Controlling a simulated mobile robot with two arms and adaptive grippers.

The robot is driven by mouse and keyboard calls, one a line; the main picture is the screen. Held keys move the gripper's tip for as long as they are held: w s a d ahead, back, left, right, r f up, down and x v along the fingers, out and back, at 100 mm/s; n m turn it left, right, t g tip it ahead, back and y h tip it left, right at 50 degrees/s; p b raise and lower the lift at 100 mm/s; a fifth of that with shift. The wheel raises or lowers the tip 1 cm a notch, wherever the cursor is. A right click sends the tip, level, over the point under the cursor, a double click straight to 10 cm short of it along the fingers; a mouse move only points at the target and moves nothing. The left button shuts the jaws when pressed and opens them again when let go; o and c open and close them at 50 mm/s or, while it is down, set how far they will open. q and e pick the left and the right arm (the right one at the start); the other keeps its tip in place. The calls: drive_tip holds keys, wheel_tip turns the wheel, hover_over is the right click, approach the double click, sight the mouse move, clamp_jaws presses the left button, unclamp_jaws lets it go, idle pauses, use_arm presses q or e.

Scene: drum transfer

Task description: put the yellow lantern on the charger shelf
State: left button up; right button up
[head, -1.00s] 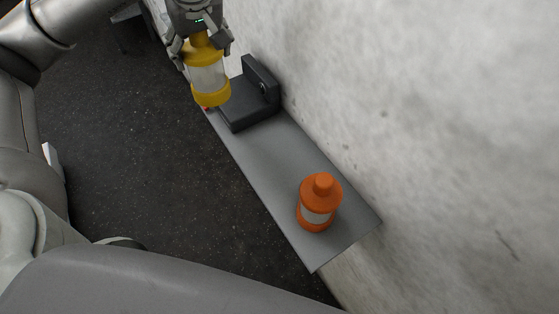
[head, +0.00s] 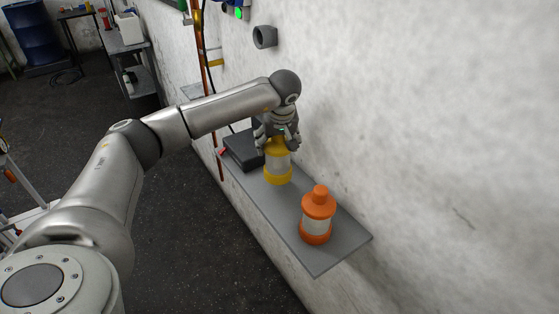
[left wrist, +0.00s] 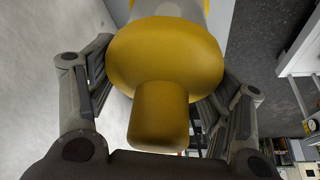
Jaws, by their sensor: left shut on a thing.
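The yellow lantern (head: 278,173) has yellow ends and a pale clear middle. It is upright at the grey wall shelf (head: 312,258), between the dark charger block and the orange lantern. I cannot tell whether its base touches the shelf. My left gripper (head: 277,142) comes from above and is shut on its top knob. In the left wrist view the lantern's yellow cap (left wrist: 165,60) and knob fill the space between the fingers (left wrist: 160,95). The dark charger block (head: 243,150) is partly hidden behind the gripper. My right gripper is not in view.
The orange lantern (head: 317,222) stands on the shelf's near end, close to the yellow one. The rough white wall (head: 430,120) runs along the shelf's right side. A copper pipe (head: 207,90) rises beyond the shelf. A blue drum (head: 36,35) stands far back left.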

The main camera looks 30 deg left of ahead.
use_arm(q)
drive_tip(key=shift+f, duration=0.35)
drive_tip(key=f, duration=0.1)
drive_tip(key=f+p, duration=0.1)
drive_tip(key=f, duration=0.1)
drive_tip(key=shift+s+d+f, duration=0.15)
drive_tip(key=shift+d, duration=0.05)
drive_tip(key=shift+a+f, duration=0.1)
drive_tip(key=shift+f, duration=0.3)
drive_tip(key=o, duration=1.3)
drive_tip(key=shift+r, duration=0.25)
drive_tip(key=b+v, duration=0.3)
drive_tip(key=v, duration=0.7)
drive_tip(key=shift+s+r+b, duration=0.1)
drive_tip(key=shift+r+b, duration=0.15)
drive_tip(key=shift+b, duration=0.1)
drive_tip(key=shift+s+d+r, duration=0.2)
drive_tip(key=shift+d+r, duration=0.1)
drive_tip(key=shift+r, duration=0.3)
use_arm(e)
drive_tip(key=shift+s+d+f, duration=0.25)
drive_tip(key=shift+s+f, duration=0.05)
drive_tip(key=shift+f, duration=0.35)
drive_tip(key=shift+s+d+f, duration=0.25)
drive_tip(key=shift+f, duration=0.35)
